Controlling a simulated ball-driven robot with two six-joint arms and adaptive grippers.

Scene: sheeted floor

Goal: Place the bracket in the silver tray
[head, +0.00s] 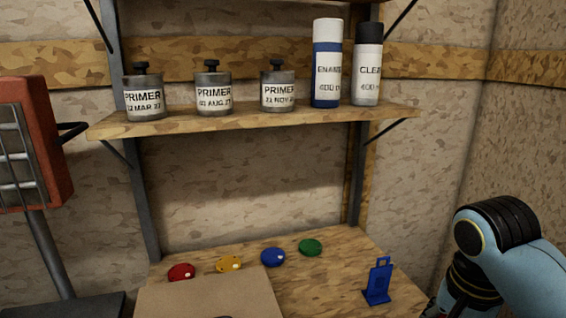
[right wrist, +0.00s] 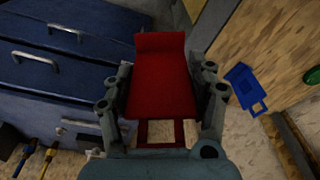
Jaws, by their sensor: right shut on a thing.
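A red bracket (right wrist: 163,88), a flat plate with a bent end and an open loop, is between the fingers of my right gripper (right wrist: 165,100) in the right wrist view. The gripper is shut on its sides and holds it over the floor. A similar blue bracket (head: 378,281) stands upright on the wooden bench at the right in the head view. It also shows in the right wrist view (right wrist: 246,88). My right arm is at the right edge of the head view, with its gripper out of sight there. No silver tray shows. My left gripper is not in view.
The wooden bench (head: 325,275) holds red, yellow, blue and green discs and a brown board (head: 210,298). A shelf (head: 250,117) above carries primer tins and two spray cans. A red framed lamp (head: 35,140) stands left.

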